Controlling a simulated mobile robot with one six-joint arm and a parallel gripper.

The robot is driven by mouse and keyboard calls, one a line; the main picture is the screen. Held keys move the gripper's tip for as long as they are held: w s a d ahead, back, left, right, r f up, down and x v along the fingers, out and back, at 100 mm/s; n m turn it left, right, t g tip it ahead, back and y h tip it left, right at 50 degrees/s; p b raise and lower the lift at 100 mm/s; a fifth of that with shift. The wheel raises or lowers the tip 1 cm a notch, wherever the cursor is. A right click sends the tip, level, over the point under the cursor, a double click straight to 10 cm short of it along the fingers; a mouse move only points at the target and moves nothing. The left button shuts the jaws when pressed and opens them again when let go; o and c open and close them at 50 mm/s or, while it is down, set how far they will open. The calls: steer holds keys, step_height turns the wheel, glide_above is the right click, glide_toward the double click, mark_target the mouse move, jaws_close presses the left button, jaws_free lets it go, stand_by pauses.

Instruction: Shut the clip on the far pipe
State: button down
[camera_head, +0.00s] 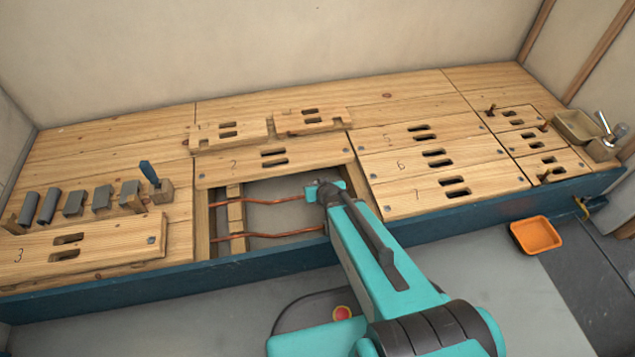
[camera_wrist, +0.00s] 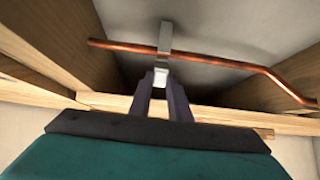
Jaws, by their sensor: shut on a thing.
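Two copper pipes run through the open bay in the bench: the far pipe (camera_head: 275,201) and the near pipe (camera_head: 265,237). My gripper (camera_head: 318,191) is at the right end of the far pipe. In the wrist view a copper pipe (camera_wrist: 200,59) crosses the top, with a pale metal clip (camera_wrist: 165,38) lying across it. My gripper's dark fingers (camera_wrist: 163,82) are shut on the clip's lower end, just below the pipe. Whether the clip is closed around the pipe cannot be told. The clip is hidden in the head view.
Wooden crosspieces (camera_head: 236,218) stand in the bay, and its wooden sides lie close to my gripper. A numbered board (camera_head: 270,168) lies behind it. Grey blocks (camera_head: 75,203) and a blue-handled tool (camera_head: 149,172) stand at left. An orange tray (camera_head: 537,236) is at right.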

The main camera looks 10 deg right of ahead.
steer(key=shift+s, duration=0.1)
stand_by(0.4)
steer(key=c, duration=1.6)
jaws_free()
steer(key=shift+c, duration=0.2)
steer(key=shift+s+r+p, duration=0.1)
steer(key=shift+r+p, duration=0.05)
steer(key=shift+p, duration=0.35)
steer(key=p+v, duration=1.3)
steer(key=p, duration=0.6)
steer(key=shift+s, duration=0.3)
